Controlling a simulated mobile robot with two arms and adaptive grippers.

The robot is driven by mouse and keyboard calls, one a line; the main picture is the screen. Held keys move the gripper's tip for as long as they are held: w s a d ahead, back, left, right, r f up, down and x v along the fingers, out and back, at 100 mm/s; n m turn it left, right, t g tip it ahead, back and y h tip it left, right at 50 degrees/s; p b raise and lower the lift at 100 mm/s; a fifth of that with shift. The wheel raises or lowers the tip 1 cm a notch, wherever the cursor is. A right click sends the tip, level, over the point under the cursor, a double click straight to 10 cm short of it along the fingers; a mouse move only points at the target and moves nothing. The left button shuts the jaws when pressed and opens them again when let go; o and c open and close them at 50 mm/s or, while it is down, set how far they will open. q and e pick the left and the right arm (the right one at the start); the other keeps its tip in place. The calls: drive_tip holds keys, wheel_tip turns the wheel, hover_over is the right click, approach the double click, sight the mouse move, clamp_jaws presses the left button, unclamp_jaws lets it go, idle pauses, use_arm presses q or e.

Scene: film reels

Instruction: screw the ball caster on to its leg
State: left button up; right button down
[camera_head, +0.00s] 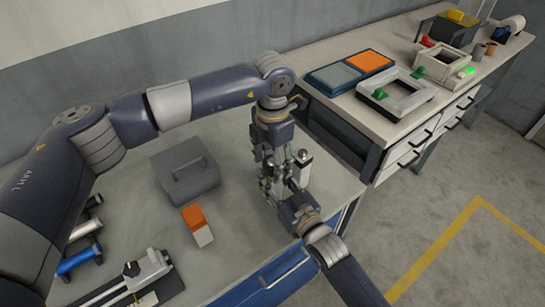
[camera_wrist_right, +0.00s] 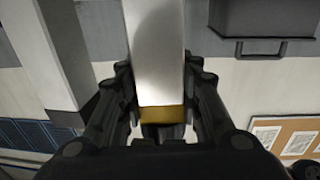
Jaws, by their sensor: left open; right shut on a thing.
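My right gripper (camera_wrist_right: 162,125) is shut on a pale silver cylinder (camera_wrist_right: 157,55) with a brass band at its near end. I cannot tell whether this is the leg or the caster. In the head view my right gripper (camera_head: 285,184) reaches in from the lower right. My left gripper (camera_head: 268,176) points down from above, open, close beside the right one. The ball caster cannot be made out; the fingers crowd and hide the spot.
On the near bench are a grey block with a handle (camera_head: 186,171), an orange and white box (camera_head: 197,225), blue spools (camera_head: 80,260) and a clamp-like fixture (camera_head: 147,268). The far bench (camera_head: 330,105) holds trays and frames. Bare bench top lies left of the grippers.

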use_arm(q)
drive_tip(key=c, duration=1.1)
drive_tip(key=o, duration=1.3)
drive_tip(key=shift+c, duration=0.2)
drive_tip(key=shift+r, duration=0.1)
wheel_tip(320, 180, up, 12)
